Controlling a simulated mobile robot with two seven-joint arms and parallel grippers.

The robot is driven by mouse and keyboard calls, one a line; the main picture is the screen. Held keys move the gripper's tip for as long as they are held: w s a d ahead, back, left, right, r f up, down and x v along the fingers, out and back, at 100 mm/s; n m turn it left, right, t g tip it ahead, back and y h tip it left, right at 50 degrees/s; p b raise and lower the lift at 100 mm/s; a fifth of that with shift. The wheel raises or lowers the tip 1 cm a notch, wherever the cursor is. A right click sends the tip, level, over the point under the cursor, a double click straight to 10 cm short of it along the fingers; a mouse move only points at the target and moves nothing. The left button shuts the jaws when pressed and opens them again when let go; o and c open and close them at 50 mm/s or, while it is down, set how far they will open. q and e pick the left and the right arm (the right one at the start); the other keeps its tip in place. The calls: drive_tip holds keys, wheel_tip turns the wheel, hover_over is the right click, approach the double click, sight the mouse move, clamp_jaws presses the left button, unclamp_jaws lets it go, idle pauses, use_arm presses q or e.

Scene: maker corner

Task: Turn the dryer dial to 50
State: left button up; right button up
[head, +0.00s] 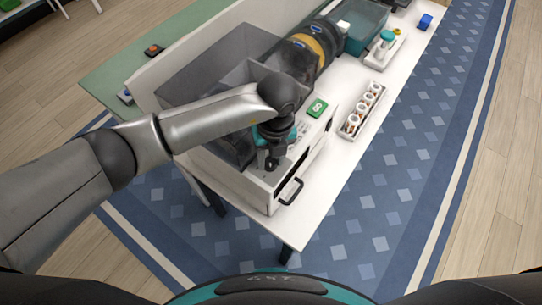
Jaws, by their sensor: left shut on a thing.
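The dryer (258,190) is a white box with a dark, see-through bin on top and a black handle (291,191) on its front. It stands at the near end of the white table. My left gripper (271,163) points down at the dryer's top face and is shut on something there. The dryer dial is hidden by the gripper, so its setting cannot be read. My right gripper is out of view.
A white rack of small round items (362,110) is to the right. A teal bin (362,22) and a blue block (425,21) are farther back. The table's right edge is clear.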

use_arm(q)
clamp_jaws()
drive_tip(key=shift+m, duration=0.3)
drive_tip(key=m+b, duration=0.3)
drive_tip(key=m, duration=0.1)
drive_tip(key=shift+a+m+t+b, duration=0.1)
drive_tip(key=shift+m+t+b, duration=0.2)
drive_tip(key=shift+m+b, duration=1.9)
drive_tip(key=shift+r+m+p, duration=0.1)
drive_tip(key=shift+m+p, duration=0.3)
drive_tip(key=shift+m, duration=0.1)
drive_tip(key=o, duration=1.1)
unclamp_jaws()
